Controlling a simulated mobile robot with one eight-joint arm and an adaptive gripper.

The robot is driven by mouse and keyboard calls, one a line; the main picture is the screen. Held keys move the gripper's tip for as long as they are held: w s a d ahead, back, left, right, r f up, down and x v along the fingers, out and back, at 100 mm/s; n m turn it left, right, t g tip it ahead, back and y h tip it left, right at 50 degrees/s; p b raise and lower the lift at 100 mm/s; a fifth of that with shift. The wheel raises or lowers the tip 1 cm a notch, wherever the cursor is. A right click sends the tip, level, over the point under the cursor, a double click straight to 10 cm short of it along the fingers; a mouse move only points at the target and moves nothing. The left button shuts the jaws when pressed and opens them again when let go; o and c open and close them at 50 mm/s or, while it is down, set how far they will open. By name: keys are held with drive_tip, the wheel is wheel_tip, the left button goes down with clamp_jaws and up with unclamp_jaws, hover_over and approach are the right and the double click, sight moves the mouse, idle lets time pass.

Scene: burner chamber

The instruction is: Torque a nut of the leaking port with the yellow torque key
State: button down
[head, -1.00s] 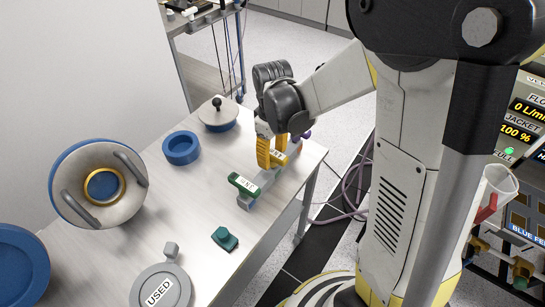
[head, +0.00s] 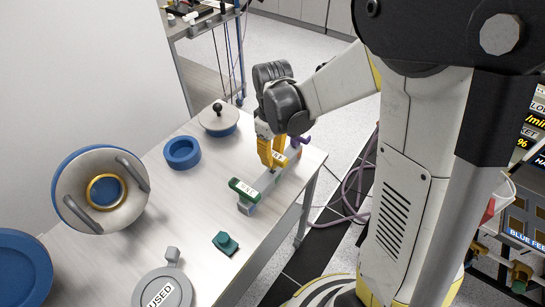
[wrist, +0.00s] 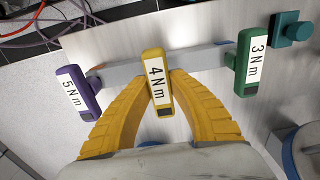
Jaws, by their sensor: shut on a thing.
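The yellow torque key (wrist: 157,82), labelled 4 N m, sits in the middle of a grey rack bar (wrist: 210,60) between two other keys. My gripper (wrist: 160,76) has its yellow fingers closed on both sides of this key. The head view shows my gripper (head: 271,160) low over the rack on the table, hiding part of the key. A purple key (wrist: 77,92) labelled 5 N m and a green key (wrist: 252,62) labelled 3 N m stand at the two ends of the rack. No port nut can be made out.
The table (head: 200,205) also holds a teal block (head: 225,243), a grey lid marked USED (head: 160,297), a blue ring (head: 182,152), a knobbed lid (head: 218,118) and a large handled flange (head: 88,175). A panel with displays (head: 520,215) is partly cut off at the right.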

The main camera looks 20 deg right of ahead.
drive_tip(key=r, duration=0.1)
drive_tip(key=r+p, duration=0.1)
drive_tip(key=r, duration=0.1)
drive_tip(key=shift+s+d+r+p, duration=0.2)
drive_tip(key=shift+d+r+p, duration=0.1)
drive_tip(key=shift+r, duration=0.05)
drive_tip(key=s+d+r+p, duration=0.3)
drive_tip(key=s+d+r, duration=0.2)
drive_tip(key=d, duration=0.4)
drive_tip(key=shift+s+d+r, duration=0.25)
drive_tip(key=shift+s+r, duration=0.05)
drive_tip(key=shift+r, duration=0.2)
drive_tip(key=c, duration=1.9)
unclamp_jaws()
drive_tip(key=shift+c, duration=0.2)
clamp_jaws()
